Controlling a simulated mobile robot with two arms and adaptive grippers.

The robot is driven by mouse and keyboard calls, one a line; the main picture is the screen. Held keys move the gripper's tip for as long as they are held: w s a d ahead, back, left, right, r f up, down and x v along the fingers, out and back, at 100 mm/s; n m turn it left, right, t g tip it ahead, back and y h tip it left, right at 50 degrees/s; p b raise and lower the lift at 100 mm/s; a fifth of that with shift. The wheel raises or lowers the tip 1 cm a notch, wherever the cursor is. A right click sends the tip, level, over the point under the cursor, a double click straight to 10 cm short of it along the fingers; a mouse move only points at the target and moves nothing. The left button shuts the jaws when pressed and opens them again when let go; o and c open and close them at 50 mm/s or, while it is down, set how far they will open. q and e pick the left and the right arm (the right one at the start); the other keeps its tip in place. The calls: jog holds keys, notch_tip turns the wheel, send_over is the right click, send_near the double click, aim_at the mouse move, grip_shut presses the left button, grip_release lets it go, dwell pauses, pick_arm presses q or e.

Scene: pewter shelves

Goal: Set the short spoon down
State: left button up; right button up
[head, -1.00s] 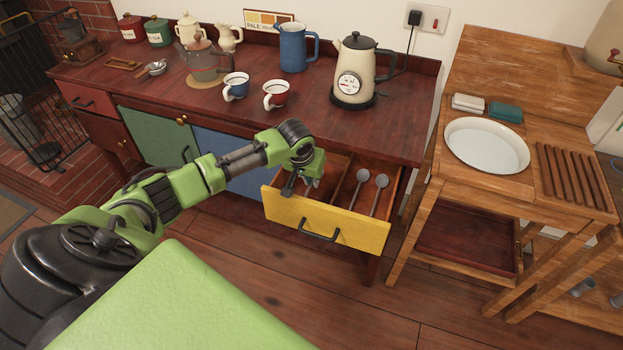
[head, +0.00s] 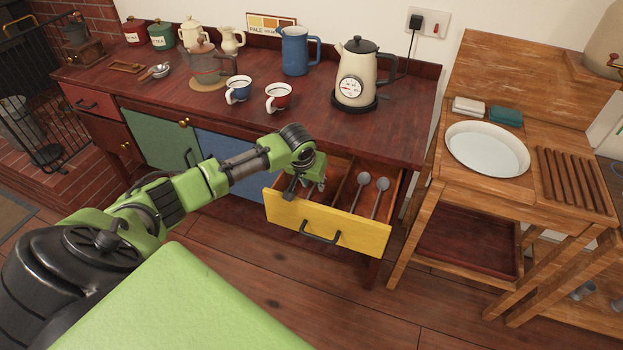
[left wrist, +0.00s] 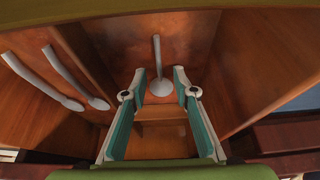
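The short spoon (left wrist: 160,87) lies in a compartment of the drawer, its bowl toward my fingers and its handle pointing away. My left gripper (left wrist: 160,74) is open over that compartment, with its teal-padded fingers apart on either side of the spoon's bowl. In the head view the left gripper (head: 314,184) reaches down into the open yellow-fronted drawer (head: 345,232), and the short spoon is hard to make out there. My right gripper is not in view.
Two longer spoons lie in the compartment beside it (head: 361,190); they also show in the left wrist view (left wrist: 72,103). Wooden dividers (left wrist: 82,55) rise close by. The countertop above holds a red cup (head: 279,98), a blue cup (head: 238,91) and a kettle (head: 355,80).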

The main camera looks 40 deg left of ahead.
pick_arm(q)
jog(key=shift+s+d+f, duration=0.15)
jog(key=shift+s+f, duration=0.05)
jog(key=a+v, duration=0.1)
jog(key=v, duration=1.1)
jog(key=shift+w+d+r, duration=0.25)
jog(key=shift+d+r, duration=0.1)
jog(key=shift+p, duration=0.3)
